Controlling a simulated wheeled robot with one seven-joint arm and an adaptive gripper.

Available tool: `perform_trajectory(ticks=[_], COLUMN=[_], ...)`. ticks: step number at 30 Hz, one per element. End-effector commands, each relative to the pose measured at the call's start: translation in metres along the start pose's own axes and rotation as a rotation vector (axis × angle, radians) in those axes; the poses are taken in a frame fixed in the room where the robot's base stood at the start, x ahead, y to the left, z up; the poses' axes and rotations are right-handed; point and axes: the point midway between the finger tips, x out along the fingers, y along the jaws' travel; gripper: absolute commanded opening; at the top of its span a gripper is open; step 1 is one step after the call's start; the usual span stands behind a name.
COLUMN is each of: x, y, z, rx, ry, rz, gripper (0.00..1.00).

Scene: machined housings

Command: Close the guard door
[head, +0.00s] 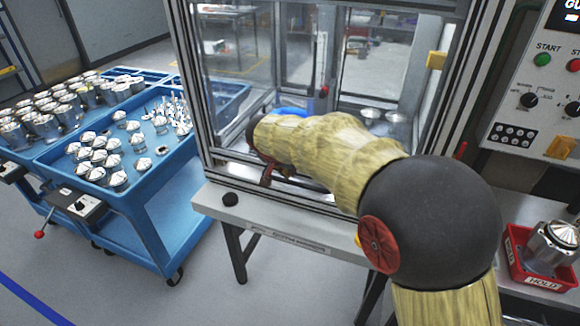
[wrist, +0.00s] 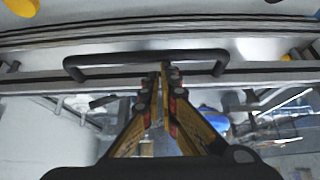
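The guard door is the clear panel in a grey metal frame (head: 205,110) at the front of the machine enclosure. Its black bar handle (wrist: 100,63) runs across the upper middle of the wrist view, mounted on a metal rail. My gripper (wrist: 160,68) has its yellow fingers converged, tips together at the middle of the handle. The bar crosses ahead of the tips, not visibly between them; whether they touch is unclear. In the head view my gripper (head: 266,178) is low at the enclosure front, partly hidden by my arm, which also hides the handle.
Blue carts (head: 130,195) with metal housings stand left. A control panel (head: 535,100) is at right, above a red bin (head: 540,277) holding a housing. A black knob (head: 230,199) sits on the grey table (head: 260,222). A blue object (head: 292,111) shows inside the enclosure.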

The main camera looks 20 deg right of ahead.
Motion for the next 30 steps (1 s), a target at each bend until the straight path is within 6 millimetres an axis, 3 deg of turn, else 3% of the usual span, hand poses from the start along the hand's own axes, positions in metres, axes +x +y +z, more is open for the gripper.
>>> perform_trajectory(ticks=[1,9,30], x=[0.015,0.042,0.046], y=[0.000,0.000,0.001], z=[0.015,0.032,0.029], rx=[-0.002,-0.002,0.000], ry=[-0.010,-0.009,-0.001], rz=[0.004,0.003,0.001], gripper=[0.00,0.00,0.00])
